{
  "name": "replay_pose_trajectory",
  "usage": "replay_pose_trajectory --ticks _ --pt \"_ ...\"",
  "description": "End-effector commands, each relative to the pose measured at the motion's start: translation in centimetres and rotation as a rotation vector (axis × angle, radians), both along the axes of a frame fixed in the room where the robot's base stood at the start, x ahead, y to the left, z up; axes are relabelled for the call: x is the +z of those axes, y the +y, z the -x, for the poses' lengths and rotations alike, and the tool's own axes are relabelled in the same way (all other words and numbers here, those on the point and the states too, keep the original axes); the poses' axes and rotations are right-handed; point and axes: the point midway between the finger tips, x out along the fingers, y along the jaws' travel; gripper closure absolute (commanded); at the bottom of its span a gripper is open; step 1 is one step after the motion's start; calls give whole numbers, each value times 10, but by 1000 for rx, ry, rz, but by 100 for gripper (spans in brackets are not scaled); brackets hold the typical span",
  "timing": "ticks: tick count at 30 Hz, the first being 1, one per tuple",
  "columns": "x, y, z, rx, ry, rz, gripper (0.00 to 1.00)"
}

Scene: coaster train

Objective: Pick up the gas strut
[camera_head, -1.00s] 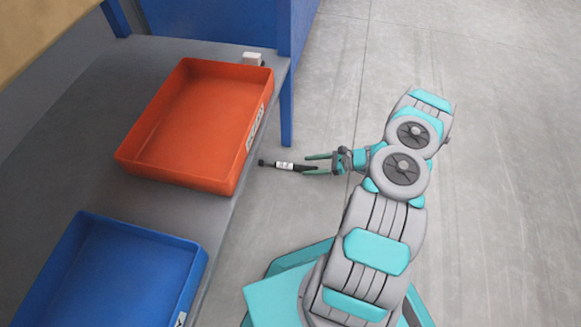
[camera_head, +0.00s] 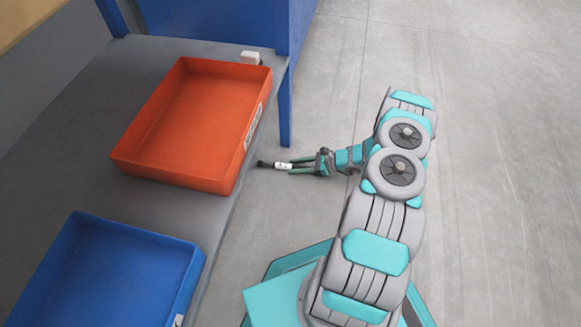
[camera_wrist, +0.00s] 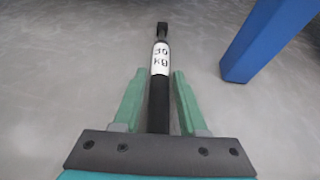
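The gas strut is a thin black rod with a white label marked "KG" (camera_wrist: 160,60). In the head view its dark end and white label (camera_head: 283,165) show beyond my fingertips, over the grey floor beside the table. My gripper (camera_head: 288,165) reaches along the strut from the right. In the wrist view my gripper's two green fingers (camera_wrist: 160,74) stand on either side of the rod, apart, with narrow gaps at their tips. The rod's near end is hidden behind the gripper body. I cannot tell how high the fingers are above the floor.
A blue table leg (camera_wrist: 270,40) stands close to the right of the strut in the wrist view. A grey table (camera_head: 215,215) carries an orange bin (camera_head: 120,165), a blue bin (camera_head: 190,280) and a small white object (camera_head: 250,57). Floor at right is clear.

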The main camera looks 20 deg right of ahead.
Motion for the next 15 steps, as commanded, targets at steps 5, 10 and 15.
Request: replay_pose_trajectory --ticks 5,10,15 --pt "0 0 0 0 0 0 80" --pt "0 0 0 0 0 0 99" --pt "0 0 0 0 0 0 100"
